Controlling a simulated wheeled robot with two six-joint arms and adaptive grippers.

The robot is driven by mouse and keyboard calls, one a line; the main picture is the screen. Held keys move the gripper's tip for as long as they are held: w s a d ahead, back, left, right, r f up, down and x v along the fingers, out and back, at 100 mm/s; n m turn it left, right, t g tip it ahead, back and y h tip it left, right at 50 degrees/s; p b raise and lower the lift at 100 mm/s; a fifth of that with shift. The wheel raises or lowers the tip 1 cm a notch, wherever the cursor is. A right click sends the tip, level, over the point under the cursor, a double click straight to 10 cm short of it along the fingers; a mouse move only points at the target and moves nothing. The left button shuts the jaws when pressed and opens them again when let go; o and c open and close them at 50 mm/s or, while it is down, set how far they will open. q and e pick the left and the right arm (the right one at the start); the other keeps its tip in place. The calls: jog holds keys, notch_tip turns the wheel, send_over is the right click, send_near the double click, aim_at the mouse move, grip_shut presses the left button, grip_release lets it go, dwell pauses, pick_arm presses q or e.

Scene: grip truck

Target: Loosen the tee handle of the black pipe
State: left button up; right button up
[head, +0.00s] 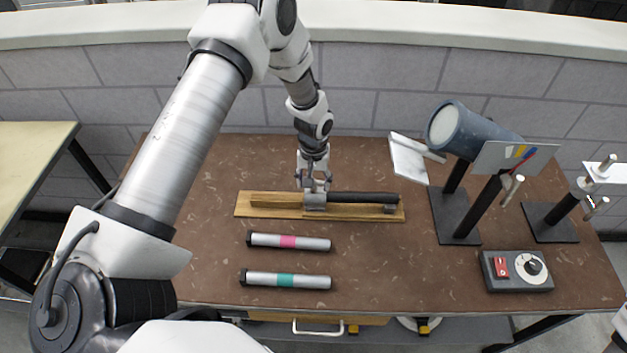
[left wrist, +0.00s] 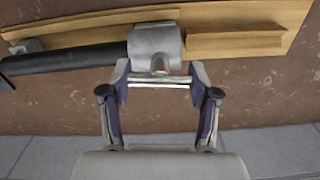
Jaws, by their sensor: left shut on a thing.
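The black pipe (head: 355,197) lies along a wooden board (head: 243,212) on the brown table; it also shows in the left wrist view (left wrist: 75,58). A grey metal clamp (head: 315,203) sits at the pipe's left end in the head view. In the left wrist view, the clamp (left wrist: 155,43) has a thin silver tee handle (left wrist: 160,84) on its near side. My left gripper (head: 314,183) comes down from above at the clamp. In the left wrist view, its fingers (left wrist: 159,86) are shut on the tee handle, one at each end. My right gripper is out of view.
Two silver tubes, with a pink band (head: 310,243) and a teal band (head: 310,281), lie in front of the board. To the right stand a blue-grey cylinder (head: 475,130) on black stands and a control box (head: 517,271) with a red switch. A wall runs behind.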

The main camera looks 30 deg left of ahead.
pick_arm(q)
jog(key=o, duration=1.2)
notch_tip(320, 180, up, 12)
